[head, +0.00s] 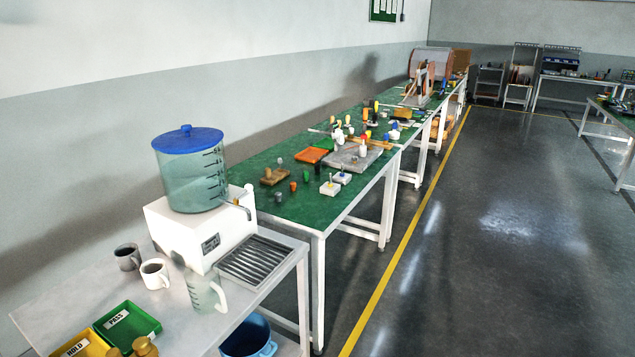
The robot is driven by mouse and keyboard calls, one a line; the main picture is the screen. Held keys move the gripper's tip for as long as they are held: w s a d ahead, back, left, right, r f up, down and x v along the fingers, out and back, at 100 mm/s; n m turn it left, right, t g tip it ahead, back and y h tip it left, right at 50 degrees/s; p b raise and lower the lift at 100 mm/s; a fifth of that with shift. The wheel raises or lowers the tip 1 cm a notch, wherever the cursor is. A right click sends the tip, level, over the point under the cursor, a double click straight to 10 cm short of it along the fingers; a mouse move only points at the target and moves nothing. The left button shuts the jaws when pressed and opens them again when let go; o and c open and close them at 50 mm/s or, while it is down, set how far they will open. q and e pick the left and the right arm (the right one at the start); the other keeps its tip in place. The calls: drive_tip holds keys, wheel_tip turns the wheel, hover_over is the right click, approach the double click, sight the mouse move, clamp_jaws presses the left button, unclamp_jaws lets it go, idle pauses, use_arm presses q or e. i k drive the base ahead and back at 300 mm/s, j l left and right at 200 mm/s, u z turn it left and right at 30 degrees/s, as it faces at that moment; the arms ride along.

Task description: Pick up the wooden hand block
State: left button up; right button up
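A brown block (274,176) that looks wooden lies on the near part of the green-topped table (310,205), left of an orange tray (311,155). A small dark part seems to stand on or against it. A tan, wood-coloured block (402,114) lies farther along the row of tables. I cannot tell from this distance which one is the wooden hand block. Neither of my grippers is in view.
A white dispenser (190,232) with a blue-lidded tank (189,170) stands on the near table, with mugs, a clear jug (203,290) and green (127,325) and yellow trays. A blue bucket (248,338) sits below. The floor at right is clear.

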sight(271, 179)
drive_tip(key=i+l+u, duration=0.6)
drive_tip(key=i+l, duration=0.15)
drive_tip(key=l, duration=0.15)
drive_tip(key=i+l, duration=0.45)
drive_tip(key=l, duration=0.1)
